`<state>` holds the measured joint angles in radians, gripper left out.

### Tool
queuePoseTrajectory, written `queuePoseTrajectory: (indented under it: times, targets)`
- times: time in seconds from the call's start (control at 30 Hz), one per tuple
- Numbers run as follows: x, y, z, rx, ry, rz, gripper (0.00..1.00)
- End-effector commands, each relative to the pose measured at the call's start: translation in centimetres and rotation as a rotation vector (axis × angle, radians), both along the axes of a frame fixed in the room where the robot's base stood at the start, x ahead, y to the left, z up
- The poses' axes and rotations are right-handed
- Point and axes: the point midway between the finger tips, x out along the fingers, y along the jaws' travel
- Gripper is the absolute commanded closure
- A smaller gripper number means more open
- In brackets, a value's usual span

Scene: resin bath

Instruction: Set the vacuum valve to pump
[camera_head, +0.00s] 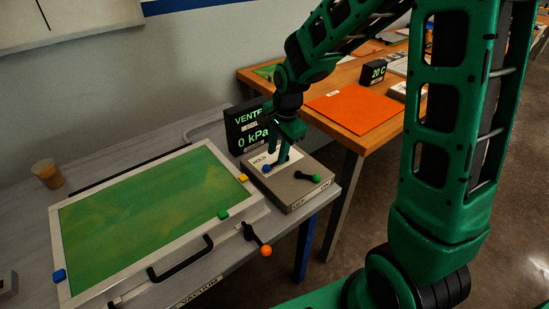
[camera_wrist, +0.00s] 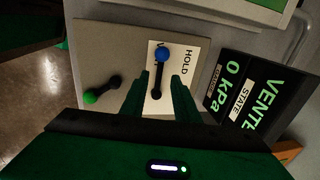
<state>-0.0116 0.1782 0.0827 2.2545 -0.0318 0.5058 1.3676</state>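The valve lever with a blue knob (camera_head: 266,168) sits on a grey-beige control box (camera_head: 291,191), over a white label that reads HOLD. In the wrist view the blue knob (camera_wrist: 162,54) points toward the top and its black stem runs down between my fingers. My gripper (camera_head: 279,160) is over the box. In the wrist view my gripper (camera_wrist: 160,76) is open, one green finger on each side of the stem, with gaps showing. I cannot tell whether the fingers are down at lever height. The rest of the label is hidden.
A lever with a green knob (camera_head: 316,178) is on the same box, near OFF and ON marks. A black display (camera_head: 247,125) behind reads VENTE and 0 kPa. A framed green panel (camera_head: 150,225) and an orange-knobbed lever (camera_head: 265,251) are to the left.

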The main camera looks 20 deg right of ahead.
Motion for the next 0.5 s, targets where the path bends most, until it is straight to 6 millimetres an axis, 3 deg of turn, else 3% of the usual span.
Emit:
queuePoseTrajectory:
  times: [0.2, 0.5]
  targets:
    - [0.4, 0.1, -2.5, 0.000, 0.001, 0.000, 0.72]
    - [0.6, 0.1, -3.1, -0.001, -0.001, 0.000, 0.72]
